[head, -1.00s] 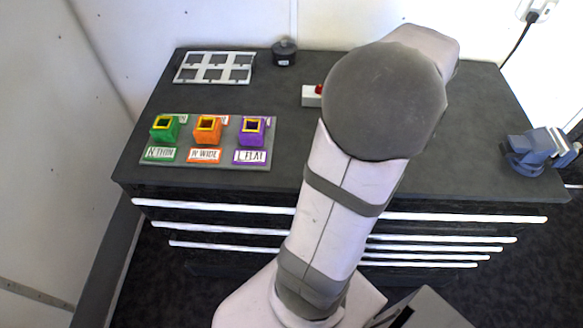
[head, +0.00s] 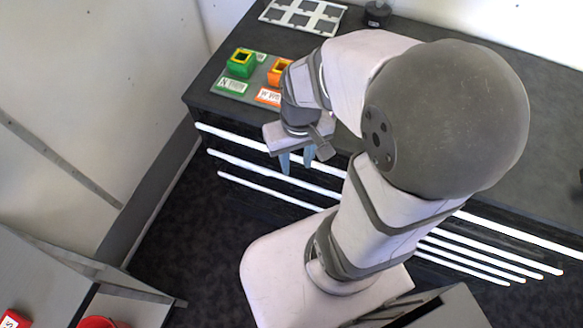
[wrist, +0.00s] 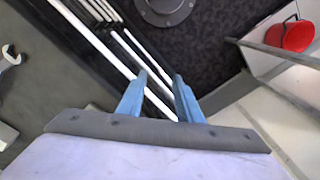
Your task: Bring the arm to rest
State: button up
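My gripper (head: 297,163) shows in the head view in front of the bench's drawers, left of my large grey elbow. Its two blue fingers point down and stand apart with nothing between them. In the wrist view my gripper (wrist: 160,84) is open and empty, with drawer handles and dark floor beyond the fingers. My arm is bent, and its elbow and upper link hide much of the bench (head: 553,140).
A board holds a green block (head: 241,63) and an orange block (head: 280,72), partly behind my wrist. A slotted white tray (head: 303,15) and dark round object (head: 377,12) lie farther back. A red container (head: 97,322) is at lower left. Dark floor (head: 180,235) is clear.

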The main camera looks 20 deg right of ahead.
jog(key=shift+s+a+f+n, duration=0.2)
jog(key=shift+s+a, duration=0.15)
jog(key=shift+a, duration=0.15)
jog(key=shift+s+a+f+n, duration=0.1)
jog(key=shift+s+a+n, duration=0.1)
jog(key=shift+s+a, duration=0.2)
notch_tip(320, 180, down, 33)
jog(key=b, duration=3.3)
jog(key=shift+f, duration=0.15)
